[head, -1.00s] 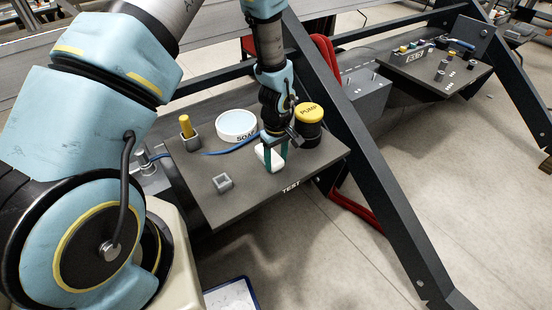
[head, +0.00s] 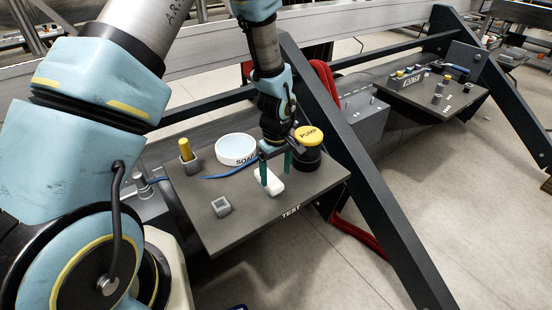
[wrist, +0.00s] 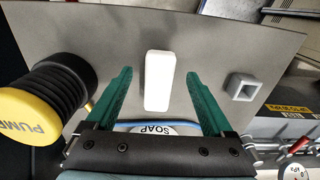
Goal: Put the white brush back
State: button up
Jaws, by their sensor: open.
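The white brush (head: 268,183), seen as a plain white block, lies on the dark tabletop (head: 240,231) near its front edge. In the wrist view the brush (wrist: 159,80) lies in the gap between my gripper's two green fingers, with clear space on both sides. My gripper (head: 276,178) is open and points down over the brush; it also shows in the wrist view (wrist: 159,82). The brush's underside is hidden. A small empty grey square holder (head: 221,206) stands to the left on the same top, also in the wrist view (wrist: 244,87).
A yellow-lidded black PUMP container (head: 308,137) stands close to the right of my gripper. A white round SOAP dish (head: 235,150) and a yellow peg in a grey holder (head: 187,158) stand behind. A blue cable (head: 230,171) crosses the top. The front left is bare.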

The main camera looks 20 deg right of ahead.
notch_tip(320, 180, up, 7)
jog(key=b, duration=0.2)
jog(key=w+a+r+m, duration=0.15)
jog(key=a+r, duration=0.25)
jog(key=a, duration=0.5)
jog(key=w+a+r, duration=0.3)
jog(key=a+r, duration=0.1)
jog(key=a, duration=0.4)
jog(key=s+a+r+m, duration=0.1)
jog(key=s+a+r, duration=0.1)
jog(key=a, duration=0.5)
jog(key=s+a+r+m+t, duration=0.1)
jog(key=s+a+r, duration=0.1)
jog(key=a, duration=0.5)
jog(key=shift+s+r, duration=0.2)
jog(key=shift+s, duration=0.2)
